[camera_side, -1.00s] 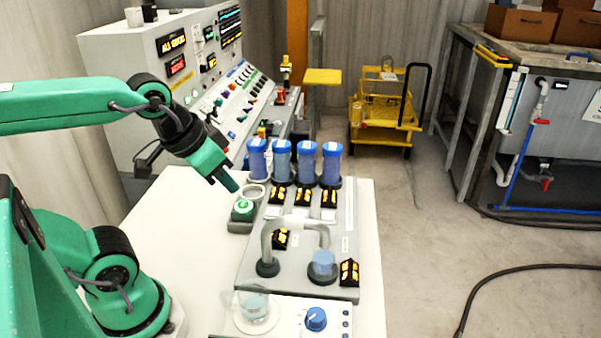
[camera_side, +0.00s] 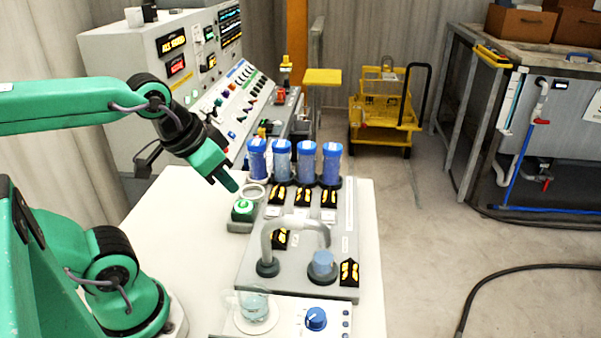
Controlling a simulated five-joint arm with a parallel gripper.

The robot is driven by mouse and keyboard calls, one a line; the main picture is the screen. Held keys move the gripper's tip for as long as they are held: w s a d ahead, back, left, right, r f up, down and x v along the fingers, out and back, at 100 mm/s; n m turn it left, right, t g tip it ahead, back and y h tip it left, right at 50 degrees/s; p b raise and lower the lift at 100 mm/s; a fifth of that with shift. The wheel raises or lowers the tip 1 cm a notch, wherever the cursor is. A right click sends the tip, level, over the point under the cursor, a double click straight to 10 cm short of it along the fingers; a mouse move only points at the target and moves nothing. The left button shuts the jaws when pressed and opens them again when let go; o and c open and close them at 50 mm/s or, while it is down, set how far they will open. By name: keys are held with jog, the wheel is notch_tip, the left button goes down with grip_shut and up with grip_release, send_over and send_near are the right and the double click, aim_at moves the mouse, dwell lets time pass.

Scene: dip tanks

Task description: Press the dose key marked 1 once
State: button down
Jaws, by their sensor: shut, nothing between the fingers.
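My gripper (camera_side: 231,185) is shut and empty. Its tip points down and to the right, just above and left of a green round button (camera_side: 242,207) on a small grey block. It looks apart from the button. Several blue-capped cylinders (camera_side: 281,160) stand in a row at the back of the grey panel (camera_side: 340,215). Small black pieces with yellow marks (camera_side: 302,195) sit in front of them, with white labels below. The marks are too small to read, so I cannot tell which key bears a 1.
A grey bent pipe (camera_side: 295,222) arches over the panel beside a blue cup-like part (camera_side: 322,263). A glass beaker (camera_side: 253,303) stands near the front, left of a blue knob (camera_side: 316,318). White tabletop (camera_side: 190,235) is clear at left.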

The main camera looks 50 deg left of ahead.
jog(key=n+t+y, duration=0.1)
jog(key=n+y, duration=0.1)
jog(key=n, duration=1.2)
send_over(272, 213)
notch_tip(272, 213, down, 11)
jog(key=shift+r, duration=0.2)
jog(key=shift+f, duration=0.1)
jog(key=shift+f, duration=4.3)
